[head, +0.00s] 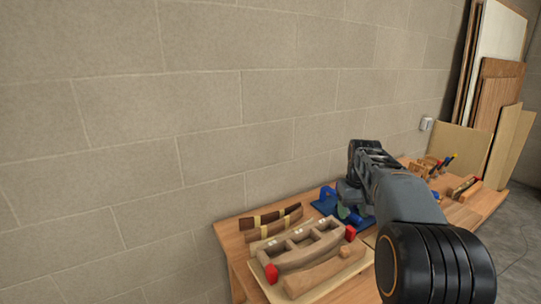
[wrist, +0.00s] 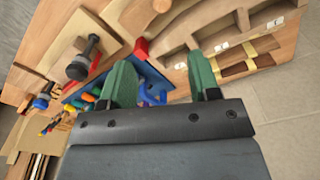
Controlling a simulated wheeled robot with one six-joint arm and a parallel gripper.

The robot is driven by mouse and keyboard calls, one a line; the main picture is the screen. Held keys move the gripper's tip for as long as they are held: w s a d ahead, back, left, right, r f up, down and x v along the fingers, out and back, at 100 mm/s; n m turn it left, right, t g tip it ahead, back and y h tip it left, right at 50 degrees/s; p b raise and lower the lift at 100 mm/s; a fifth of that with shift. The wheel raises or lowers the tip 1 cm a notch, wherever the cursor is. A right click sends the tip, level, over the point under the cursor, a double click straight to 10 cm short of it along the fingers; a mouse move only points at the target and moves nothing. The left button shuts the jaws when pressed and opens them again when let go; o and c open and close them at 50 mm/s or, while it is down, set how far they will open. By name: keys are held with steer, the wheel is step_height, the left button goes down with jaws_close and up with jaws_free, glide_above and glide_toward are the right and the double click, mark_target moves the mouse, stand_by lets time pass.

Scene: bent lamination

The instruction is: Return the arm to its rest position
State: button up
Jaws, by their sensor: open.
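My arm (head: 405,195) reaches from the lower right of the head view out over the workbench. In the head view its far end hides most of my gripper (head: 347,205), which is above the bench near a blue mat or tray. In the wrist view my gripper (wrist: 163,85) shows two green fingers set well apart. No object is visible between the fingertips; blue and other coloured items lie on the bench beyond them.
A curved wooden form (head: 300,247) with red end pieces lies on a board at the bench's near end. Curved strips (head: 273,222) lie behind it. Tools (head: 438,166) stand farther along. Panels (head: 497,85) lean at the right. A block wall (head: 200,100) runs behind the bench.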

steer(key=s+a+f+t, duration=0.1)
steer(key=s+a+f, duration=0.1)
steer(key=s+a, duration=0.2)
steer(key=s+a+f+t, duration=0.1)
steer(key=s+a, duration=0.3)
steer(key=s, duration=0.6)
steer(key=s+a+f+t, duration=0.1)
steer(key=s+a+f, duration=0.3)
steer(key=s, duration=0.3)
steer(key=shift+a+t, duration=0.15)
steer(key=shift+t, duration=0.15)
steer(key=shift+s, duration=0.1)
stand_by(0.7)
